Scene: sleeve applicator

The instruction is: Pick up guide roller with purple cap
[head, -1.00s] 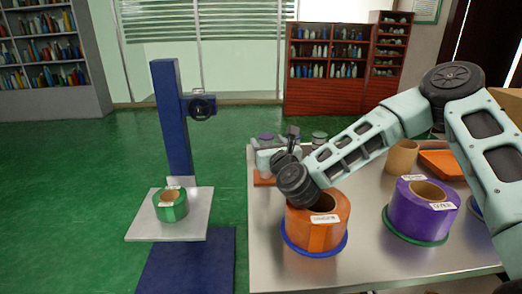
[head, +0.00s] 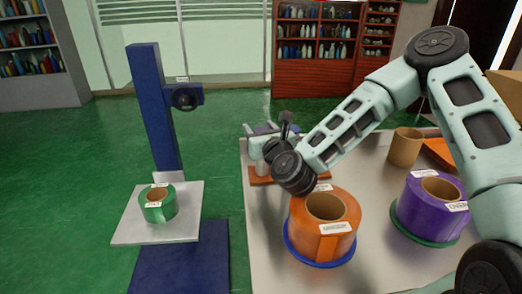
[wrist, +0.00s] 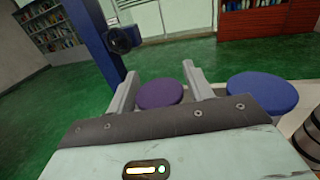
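The guide roller's purple cap (wrist: 160,93) shows in the wrist view between the two fingers of my gripper (wrist: 159,72). The fingers are apart, one on each side of the cap; I cannot tell whether either touches it. In the head view, the purple cap (head: 264,129) is partly visible behind my gripper (head: 256,138), above an orange base (head: 260,181) at the table's far left. Most of the roller's body is hidden. A second roller with a blue cap (wrist: 262,92) stands to the right, outside the fingers.
An orange tape roll (head: 310,235) and a purple roll (head: 425,225) stand on the metal table (head: 275,278). A cardboard core (head: 404,148) and orange tray (head: 440,150) sit behind. A blue stand (head: 155,110) carries a green roll (head: 158,205) left of the table.

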